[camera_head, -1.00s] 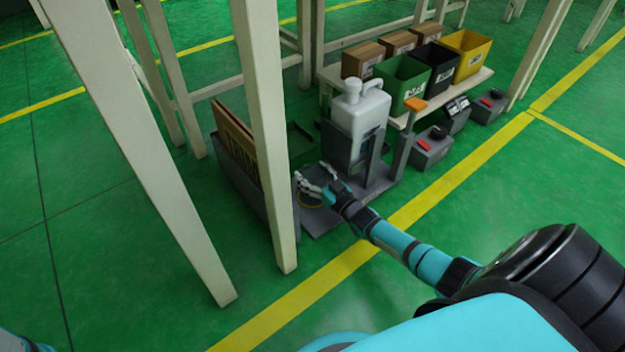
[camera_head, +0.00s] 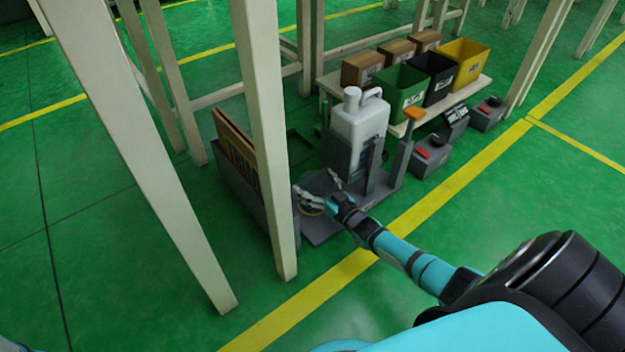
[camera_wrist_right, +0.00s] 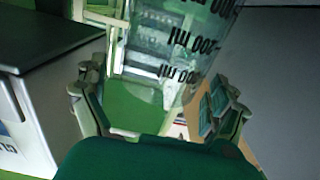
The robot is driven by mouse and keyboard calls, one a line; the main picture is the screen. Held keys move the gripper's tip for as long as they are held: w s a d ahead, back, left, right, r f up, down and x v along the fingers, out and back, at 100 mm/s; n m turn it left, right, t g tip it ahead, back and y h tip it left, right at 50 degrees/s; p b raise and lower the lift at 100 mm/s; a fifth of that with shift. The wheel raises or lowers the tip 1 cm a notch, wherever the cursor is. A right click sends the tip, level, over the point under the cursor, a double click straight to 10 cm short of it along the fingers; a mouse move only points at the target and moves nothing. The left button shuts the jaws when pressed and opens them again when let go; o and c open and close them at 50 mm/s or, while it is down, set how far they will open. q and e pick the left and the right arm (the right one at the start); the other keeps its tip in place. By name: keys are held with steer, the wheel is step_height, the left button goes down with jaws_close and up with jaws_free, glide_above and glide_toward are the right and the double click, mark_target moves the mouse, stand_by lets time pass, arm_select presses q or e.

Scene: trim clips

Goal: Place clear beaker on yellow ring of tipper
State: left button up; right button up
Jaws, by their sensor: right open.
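The tipper is a grey stand with a base plate (camera_head: 322,236) and a white jug (camera_head: 359,122) in its upright holder. The yellow ring (camera_head: 311,211) lies low on the plate, partly covered by my right gripper (camera_head: 322,191). In the right wrist view, the clear beaker (camera_wrist_right: 165,48) with dark "200 ml" markings stands between the two fingers of that gripper (camera_wrist_right: 160,105). The gripper is open, with a finger on each side of the beaker. The beaker barely shows in the head view, so its seat on the ring cannot be told. My left gripper is out of view.
A pale table leg (camera_head: 268,150) stands close left of the tipper. A grey box with brown boards (camera_head: 236,145) is behind it. A post with an orange top (camera_head: 414,114) stands at right. A low bench holds green, black and yellow bins (camera_head: 467,62).

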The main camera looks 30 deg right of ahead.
steer(key=s+p, duration=0.5)
steer(key=s, duration=0.5)
steer(key=shift+s+d, duration=0.4)
steer(key=shift+d, duration=0.05)
